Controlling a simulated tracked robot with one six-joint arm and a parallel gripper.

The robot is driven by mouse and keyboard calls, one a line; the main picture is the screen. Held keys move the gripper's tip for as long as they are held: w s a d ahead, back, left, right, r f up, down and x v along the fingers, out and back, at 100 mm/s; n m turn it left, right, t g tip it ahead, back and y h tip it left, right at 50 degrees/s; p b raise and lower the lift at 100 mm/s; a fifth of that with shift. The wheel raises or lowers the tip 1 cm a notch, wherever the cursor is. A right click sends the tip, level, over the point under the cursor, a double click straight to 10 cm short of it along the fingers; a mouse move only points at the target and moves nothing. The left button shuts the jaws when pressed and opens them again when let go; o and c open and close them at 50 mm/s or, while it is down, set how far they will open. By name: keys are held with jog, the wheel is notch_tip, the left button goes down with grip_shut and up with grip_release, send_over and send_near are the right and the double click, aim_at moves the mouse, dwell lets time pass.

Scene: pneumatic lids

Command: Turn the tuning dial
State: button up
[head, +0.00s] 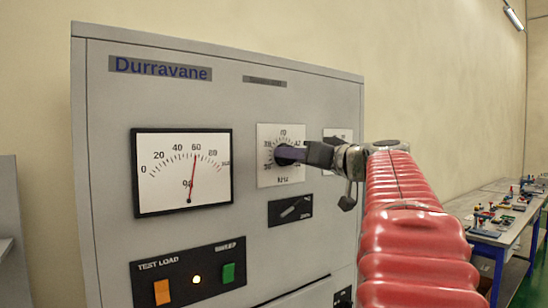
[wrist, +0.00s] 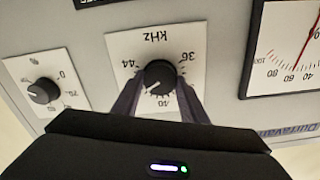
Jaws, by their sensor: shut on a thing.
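The tuning dial is a round black knob (wrist: 160,78) on a white kHz scale plate (head: 267,172). In the head view the knob (head: 283,156) is partly covered by my gripper (head: 298,153), which reaches it from the right. In the wrist view, the two dark fingers of my gripper (wrist: 161,97) stand one on each side of the knob, shut on it. The wrist view shows the scale upside down, with 36, 40 and 44 readable. The white pointer mark on the knob aims toward the lower left in that view, between 40 and 44.
A grey Durravane cabinet carries a meter (head: 182,170) with its red needle near 60. Below are a switch (head: 290,209), an orange button (head: 162,292), a lit lamp (head: 197,279) and a green button (head: 228,273). A smaller knob (wrist: 42,91) sits beside the dial. Benches (head: 500,225) stand right.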

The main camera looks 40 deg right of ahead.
jog(key=o, duration=1)
jog(key=shift+o, duration=0.2)
jog(key=shift+s, duration=0.1)
jog(key=s+a, duration=0.1)
jog(key=s, duration=1.2)
jog(key=shift+s+a, duration=0.25)
jog(key=shift+f, duration=0.15)
